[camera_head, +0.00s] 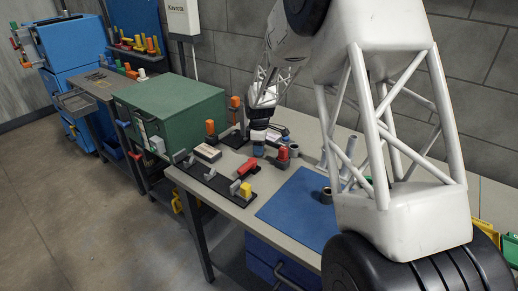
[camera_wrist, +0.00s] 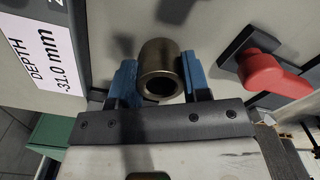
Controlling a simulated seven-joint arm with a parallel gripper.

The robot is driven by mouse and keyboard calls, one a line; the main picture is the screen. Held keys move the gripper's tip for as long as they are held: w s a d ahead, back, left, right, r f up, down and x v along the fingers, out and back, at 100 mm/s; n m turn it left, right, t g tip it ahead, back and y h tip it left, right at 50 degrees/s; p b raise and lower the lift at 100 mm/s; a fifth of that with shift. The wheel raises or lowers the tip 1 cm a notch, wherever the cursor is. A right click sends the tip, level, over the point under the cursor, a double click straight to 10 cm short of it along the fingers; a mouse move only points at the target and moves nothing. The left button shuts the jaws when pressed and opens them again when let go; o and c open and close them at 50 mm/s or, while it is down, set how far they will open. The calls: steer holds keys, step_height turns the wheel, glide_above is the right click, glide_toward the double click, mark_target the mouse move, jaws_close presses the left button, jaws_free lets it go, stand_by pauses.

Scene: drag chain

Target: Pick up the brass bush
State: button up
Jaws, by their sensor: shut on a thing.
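The brass bush (camera_wrist: 161,68) is a short, dull brass-brown tube with a round hole. In the wrist view it sits between the two blue jaw pads of my gripper (camera_wrist: 160,78), which are shut on it from the left and right. Its open end faces the camera. In the head view my gripper (camera_head: 258,147) points down over the bench, left of the blue mat. The bush cannot be made out there.
A blue mat (camera_head: 297,208) lies on the grey bench. Toggle clamps with red, yellow and orange handles stand near my gripper, one with a red handle (camera_wrist: 272,73). A sign reading "DEPTH -31.0 mm" (camera_wrist: 40,50) is at left. A green cabinet (camera_head: 178,112) stands left.

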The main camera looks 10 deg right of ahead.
steer(key=shift+r, duration=0.75)
steer(key=shift+s+r, duration=0.15)
steer(key=shift+r, duration=0.8)
steer(key=s, duration=1)
steer(key=s+d+r, duration=0.1)
steer(key=s, duration=0.4)
steer(key=shift+s+r, duration=0.1)
steer(key=shift+s, duration=0.25)
steer(key=shift+w, duration=0.15)
steer(key=w+d+r+m, duration=0.2)
steer(key=w+r+m, duration=0.4)
steer(key=w, duration=0.4)
steer(key=w+d+r+m, duration=0.2)
steer(key=w+r+m, duration=0.4)
steer(key=w+m, duration=0.3)
steer(key=shift+w+d, duration=0.3)
steer(key=shift+w, duration=0.65)
steer(key=shift+f, duration=0.1)
steer(key=s+a+f+m, duration=0.1)
steer(key=s+f, duration=0.2)
steer(key=s, duration=0.4)
steer(key=s+a+f+m, duration=0.1)
steer(key=s+a+f, duration=0.1)
steer(key=s+f, duration=0.2)
steer(key=s+a+f+m, duration=0.1)
steer(key=s+f, duration=0.3)
steer(key=s, duration=0.6)
steer(key=shift+s+a+f, duration=0.15)
steer(key=shift+a+f, duration=0.1)
